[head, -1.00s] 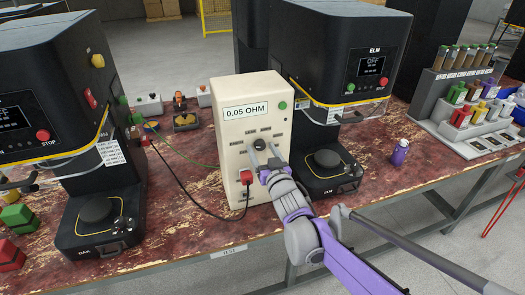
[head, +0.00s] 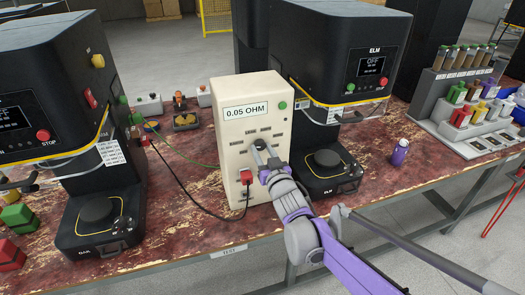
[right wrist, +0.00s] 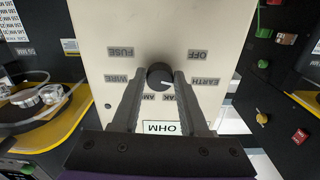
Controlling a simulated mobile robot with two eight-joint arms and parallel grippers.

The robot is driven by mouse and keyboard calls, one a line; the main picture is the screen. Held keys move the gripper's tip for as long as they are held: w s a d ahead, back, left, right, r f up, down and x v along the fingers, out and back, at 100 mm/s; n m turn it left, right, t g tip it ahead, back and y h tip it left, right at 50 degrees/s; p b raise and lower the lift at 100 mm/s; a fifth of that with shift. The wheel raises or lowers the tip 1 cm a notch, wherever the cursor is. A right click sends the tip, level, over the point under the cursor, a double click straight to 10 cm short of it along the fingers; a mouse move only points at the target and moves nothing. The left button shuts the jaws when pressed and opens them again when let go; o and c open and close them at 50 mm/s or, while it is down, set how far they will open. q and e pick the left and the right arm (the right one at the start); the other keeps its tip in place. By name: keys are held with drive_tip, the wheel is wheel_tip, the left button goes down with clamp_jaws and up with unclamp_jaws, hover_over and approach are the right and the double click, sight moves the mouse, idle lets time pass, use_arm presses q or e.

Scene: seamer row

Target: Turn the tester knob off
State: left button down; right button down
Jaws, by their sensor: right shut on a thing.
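The tester (head: 234,151) is a cream box on the bench with a label reading 0.05 OHM and a green button. Its dark round knob (head: 259,144) sits mid-front, ringed by small labels. My right gripper (head: 264,155) reaches it from the front, shut on the knob. The right wrist view shows the tester upside down, with the knob (right wrist: 160,73) between the tips of my right gripper (right wrist: 160,82). The knob's white mark points toward the EARTH side, away from the OFF label (right wrist: 198,55); its exact position is unclear. My left gripper is out of view.
Black seamers stand left (head: 45,80) and right (head: 345,60) of the tester. A red plug (head: 246,177) with a black cable sits low on its front. A purple bottle (head: 399,152) and a grey rack (head: 455,105) stand to the right.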

drive_tip(key=n+p, duration=0.1)
drive_tip(key=n, duration=0.4)
drive_tip(key=shift+d, duration=0.1)
drive_tip(key=shift+n+p, duration=0.75)
drive_tip(key=shift+n, duration=1.55)
drive_tip(key=shift+c, duration=2.1)
unclamp_jaws()
drive_tip(key=v, duration=1)
drive_tip(key=shift+s+d+b, duration=0.2)
drive_tip(key=shift+s+b, duration=0.1)
drive_tip(key=shift+s, duration=0.05)
drive_tip(key=shift+r, duration=0.1)
